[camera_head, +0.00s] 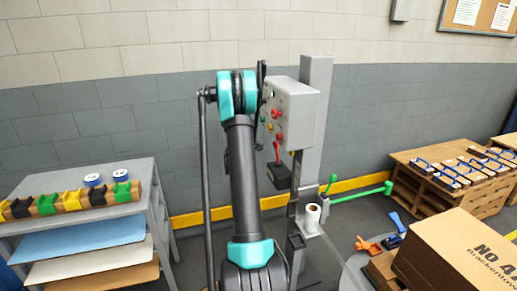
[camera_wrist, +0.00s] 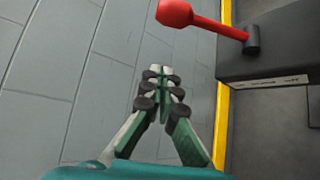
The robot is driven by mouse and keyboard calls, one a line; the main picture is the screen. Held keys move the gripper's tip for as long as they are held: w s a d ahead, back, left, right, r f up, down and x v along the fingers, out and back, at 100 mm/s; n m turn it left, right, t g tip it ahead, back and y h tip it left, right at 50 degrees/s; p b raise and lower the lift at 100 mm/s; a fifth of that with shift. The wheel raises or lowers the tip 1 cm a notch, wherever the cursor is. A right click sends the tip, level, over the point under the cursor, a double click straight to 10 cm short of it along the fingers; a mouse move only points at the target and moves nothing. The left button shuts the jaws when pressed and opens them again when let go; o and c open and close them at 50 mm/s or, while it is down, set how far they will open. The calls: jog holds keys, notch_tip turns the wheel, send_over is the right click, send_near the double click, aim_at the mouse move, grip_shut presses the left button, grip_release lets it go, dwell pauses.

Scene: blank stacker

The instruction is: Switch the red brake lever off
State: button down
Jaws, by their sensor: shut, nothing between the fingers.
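The red brake lever (camera_head: 277,153) stands up from a dark box (camera_head: 279,177) on the grey post, below the control panel. In the wrist view, the lever (camera_wrist: 215,24) is at the top, with a round red knob at its left end and a dark pivot on the dark box (camera_wrist: 270,62) at its right. My gripper (camera_wrist: 160,72) is shut and empty in the middle of the wrist view. Its fingertips are apart from the lever, which appears above them in the picture. In the head view my arm hides most of the gripper.
A grey control box (camera_head: 292,103) with several buttons is fixed to the post (camera_head: 314,140). A white roll (camera_head: 312,217) stands low beside the post. A shelf unit (camera_head: 160,215) is at left.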

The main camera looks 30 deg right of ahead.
aim_at(277, 153)
jog(key=shift+s+d, duration=0.2)
jog(key=shift+d, duration=0.65)
jog(key=shift+s+d, duration=0.25)
jog(key=shift+d, duration=0.65)
jog(key=shift+s+d, duration=0.2)
jog(key=shift+d, duration=0.65)
